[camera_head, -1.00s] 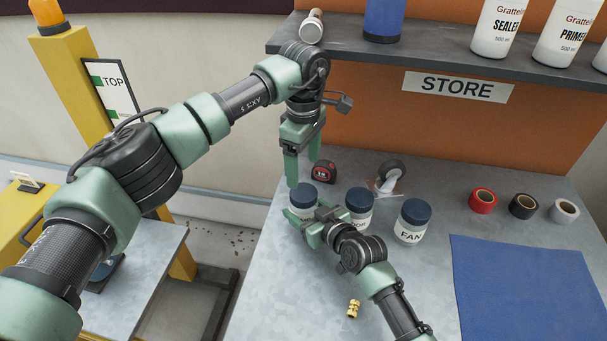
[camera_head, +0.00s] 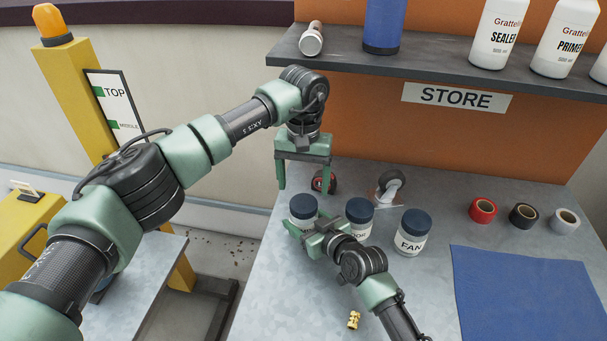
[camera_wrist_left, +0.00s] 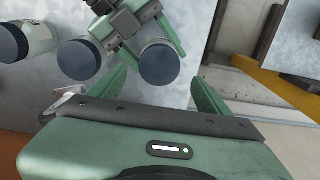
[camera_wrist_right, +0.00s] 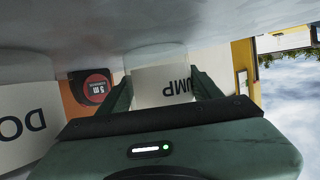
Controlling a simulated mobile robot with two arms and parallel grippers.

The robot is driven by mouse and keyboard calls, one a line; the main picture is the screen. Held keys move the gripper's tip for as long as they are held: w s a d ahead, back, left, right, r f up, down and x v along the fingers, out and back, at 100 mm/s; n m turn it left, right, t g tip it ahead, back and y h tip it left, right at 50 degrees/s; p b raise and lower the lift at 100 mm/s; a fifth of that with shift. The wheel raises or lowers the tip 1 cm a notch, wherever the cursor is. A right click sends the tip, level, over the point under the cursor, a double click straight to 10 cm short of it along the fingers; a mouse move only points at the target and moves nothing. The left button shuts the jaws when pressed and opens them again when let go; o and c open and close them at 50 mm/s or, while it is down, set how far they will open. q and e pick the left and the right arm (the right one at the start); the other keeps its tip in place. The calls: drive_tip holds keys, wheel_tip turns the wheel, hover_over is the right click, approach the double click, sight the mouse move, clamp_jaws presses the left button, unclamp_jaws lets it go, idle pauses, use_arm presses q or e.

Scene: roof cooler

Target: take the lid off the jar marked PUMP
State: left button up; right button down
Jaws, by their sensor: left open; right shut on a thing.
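The PUMP jar (camera_wrist_right: 160,90) stands between the fingers of my right gripper (camera_wrist_right: 163,92) in the right wrist view, its label upside down and partly hidden. It is the leftmost of the jars on the bench. Its dark blue lid (camera_head: 303,206) is on and also shows in the left wrist view (camera_wrist_left: 160,65). My right gripper is shut on the jar's body, below the lid. My left gripper (camera_head: 303,184) is open and empty, pointing down above and slightly behind the lid. In the left wrist view, the lid appears between its fingers, apart from them.
A middle jar (camera_head: 359,214) and the FAN jar (camera_head: 413,235) stand right of the PUMP jar. A tape measure (camera_head: 323,181) and a caster wheel (camera_head: 391,182) lie behind. A brass fitting (camera_head: 353,320) lies in front. Tape rolls (camera_head: 483,210) and a blue mat (camera_head: 525,295) are on the right.

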sight(304, 203)
use_arm(q)
wheel_tip(304, 203, down, 6)
drive_tip(key=shift+r, duration=0.15)
drive_tip(key=c, duration=1.5)
drive_tip(key=n, duration=1.3)
drive_tip(key=shift+n, duration=0.3)
drive_tip(key=n, duration=0.3)
drive_tip(key=shift+r+n, duration=0.1)
drive_tip(key=shift+n, duration=0.3)
drive_tip(key=n, duration=1.6)
drive_tip(key=shift+n, duration=0.3)
drive_tip(key=n, duration=2)
drive_tip(key=shift+r, duration=0.1)
